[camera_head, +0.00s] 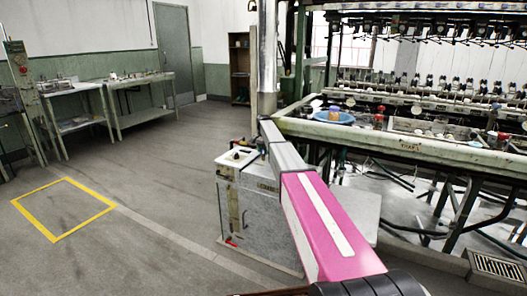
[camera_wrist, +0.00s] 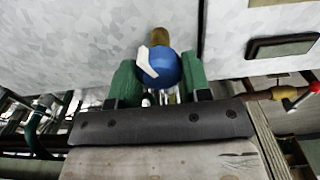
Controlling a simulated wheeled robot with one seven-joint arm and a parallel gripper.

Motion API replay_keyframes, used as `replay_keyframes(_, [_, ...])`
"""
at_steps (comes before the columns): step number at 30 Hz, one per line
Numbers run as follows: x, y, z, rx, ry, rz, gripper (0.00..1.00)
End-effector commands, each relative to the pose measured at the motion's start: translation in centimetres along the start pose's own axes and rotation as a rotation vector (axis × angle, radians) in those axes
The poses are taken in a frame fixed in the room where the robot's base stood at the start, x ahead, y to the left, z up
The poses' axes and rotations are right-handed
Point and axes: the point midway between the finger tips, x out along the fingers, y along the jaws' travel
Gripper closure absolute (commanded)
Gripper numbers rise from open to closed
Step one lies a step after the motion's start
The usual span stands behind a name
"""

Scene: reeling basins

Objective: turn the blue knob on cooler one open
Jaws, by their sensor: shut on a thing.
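The blue knob (camera_wrist: 168,70) shows in the wrist view, with a white pointer on its face and a brass stem (camera_wrist: 160,36) behind it. It sits on a pale mottled metal panel, which looks like the side of a cooler. My gripper (camera_wrist: 158,82) has its two green fingers on either side of the knob and is shut on it. In the head view a grey-white cooler cabinet (camera_head: 275,228) stands at centre, with my pink arm reaching across it. The blue knob and my gripper cannot be made out there. I cannot read a cooler number.
A red-handled brass valve (camera_wrist: 292,93) is at the right in the wrist view, near a dark recessed handle (camera_wrist: 282,46). The reeling bench (camera_head: 400,142) stands right of the cooler in the head view. Open floor (camera_head: 150,190) lies to the left.

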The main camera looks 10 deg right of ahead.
Motion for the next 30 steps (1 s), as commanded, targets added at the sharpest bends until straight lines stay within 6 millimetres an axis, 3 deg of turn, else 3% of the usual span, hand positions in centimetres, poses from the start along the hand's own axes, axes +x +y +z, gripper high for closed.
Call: replay_keyframes(30, [-0.08,0.00,-0.01,-0.921,0.000,0.000,0.80])
